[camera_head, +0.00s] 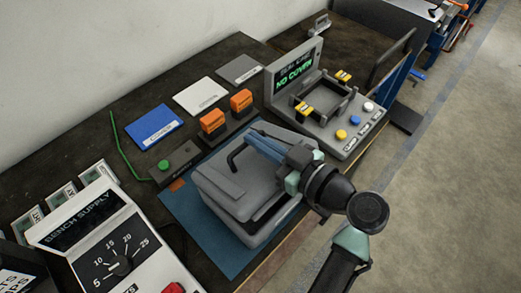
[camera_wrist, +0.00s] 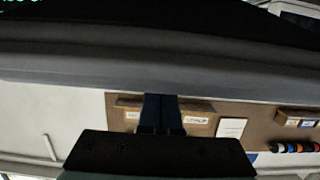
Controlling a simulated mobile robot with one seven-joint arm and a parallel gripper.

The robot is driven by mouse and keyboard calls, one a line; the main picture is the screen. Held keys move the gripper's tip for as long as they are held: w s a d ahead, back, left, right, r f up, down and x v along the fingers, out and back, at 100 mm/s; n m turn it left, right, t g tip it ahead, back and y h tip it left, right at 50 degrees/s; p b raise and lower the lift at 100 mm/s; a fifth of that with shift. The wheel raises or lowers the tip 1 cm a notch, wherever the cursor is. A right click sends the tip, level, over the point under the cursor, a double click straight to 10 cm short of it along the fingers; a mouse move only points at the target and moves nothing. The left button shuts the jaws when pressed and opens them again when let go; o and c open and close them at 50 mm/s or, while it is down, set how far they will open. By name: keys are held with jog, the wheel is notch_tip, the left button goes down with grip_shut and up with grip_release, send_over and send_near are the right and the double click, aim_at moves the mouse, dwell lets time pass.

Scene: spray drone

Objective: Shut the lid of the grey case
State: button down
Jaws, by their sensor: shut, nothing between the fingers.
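The grey case (camera_head: 238,192) stands on a blue mat on the bench in the head view. Its lid lies down over the body, with a dark seam along the right side; I cannot tell whether it is fully seated. A dark handle shows on the case. My gripper (camera_head: 257,142) is shut and empty at the far right edge of the lid, low over it, pointing left. Whether it touches the lid is unclear. In the wrist view my gripper (camera_wrist: 160,100) shows dark blue fingers together, and a broad grey surface fills the upper part.
A bench supply (camera_head: 110,235) stands at front left. A button box (camera_head: 175,162) and orange blocks (camera_head: 226,112) sit behind the case. A test fixture (camera_head: 325,105) reading "NO COVER" stands to the right. Blue (camera_head: 153,126) and white (camera_head: 200,95) plates lie at the back.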

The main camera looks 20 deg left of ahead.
aim_at(269, 162)
jog(key=d+f+y+b, duration=0.1)
jog(key=b, duration=0.1)
jog(key=d+f+y+b, duration=0.1)
jog(key=f+b, duration=0.1)
jog(key=b, duration=0.1)
jog(key=shift+s+t+b, duration=0.35)
jog(key=shift+s+t, duration=0.05)
jog(key=b, duration=0.2)
jog(key=shift+s+d+f+b, duration=0.2)
jog(key=shift+d+b, duration=0.1)
jog(key=shift+d, duration=0.2)
